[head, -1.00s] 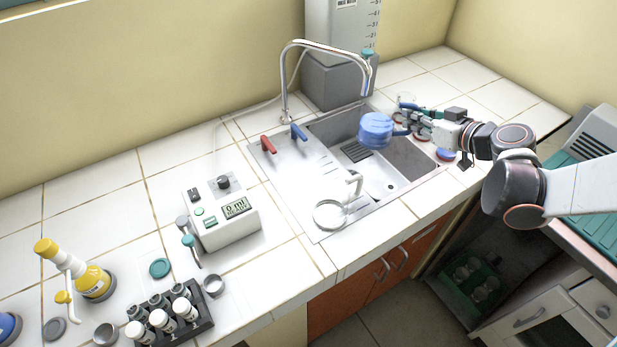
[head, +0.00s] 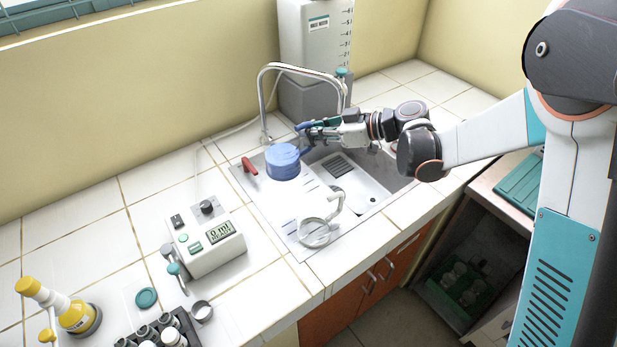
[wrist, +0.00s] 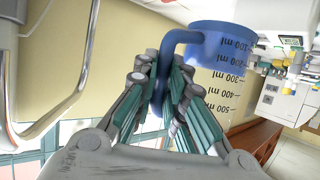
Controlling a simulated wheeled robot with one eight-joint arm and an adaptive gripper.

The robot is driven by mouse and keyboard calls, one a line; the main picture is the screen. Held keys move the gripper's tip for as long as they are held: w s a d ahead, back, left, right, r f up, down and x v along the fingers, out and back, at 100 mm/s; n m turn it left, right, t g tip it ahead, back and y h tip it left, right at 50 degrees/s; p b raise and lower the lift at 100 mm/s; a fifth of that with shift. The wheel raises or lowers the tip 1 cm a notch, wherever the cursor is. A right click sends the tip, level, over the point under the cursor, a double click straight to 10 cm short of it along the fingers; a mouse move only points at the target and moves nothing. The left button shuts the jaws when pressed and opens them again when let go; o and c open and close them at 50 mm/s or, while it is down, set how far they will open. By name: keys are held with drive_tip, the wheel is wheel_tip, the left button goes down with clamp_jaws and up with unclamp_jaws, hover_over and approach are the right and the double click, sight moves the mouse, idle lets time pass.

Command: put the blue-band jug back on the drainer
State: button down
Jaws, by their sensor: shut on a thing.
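The blue-band jug (head: 283,163) shows its blue side in the head view, over the back part of the drainer (head: 272,205), left of the sink basin. I cannot tell whether its base touches. My gripper (head: 308,135) is right of it, shut on its blue handle. In the wrist view, the fingers (wrist: 165,95) close around the handle, and the jug (wrist: 222,45) shows a blue body with ml marks. A clear jug with a white handle (head: 316,232) stands on the front of the drainer.
The sink basin (head: 372,190) is to the right. A pump box with a display (head: 205,238) stands left of the drainer. A graduated tank (head: 315,45) stands behind.

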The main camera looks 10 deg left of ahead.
wheel_tip(320, 180, down, 13)
drive_tip(key=b, duration=0.3)
drive_tip(key=shift+f+b, duration=0.1)
drive_tip(key=shift+b, duration=0.25)
drive_tip(key=c, duration=1.7)
unclamp_jaws()
drive_tip(key=shift+o, duration=0.2)
drive_tip(key=shift+r, duration=0.2)
drive_tip(key=p+v, duration=0.3)
drive_tip(key=v, duration=0.9)
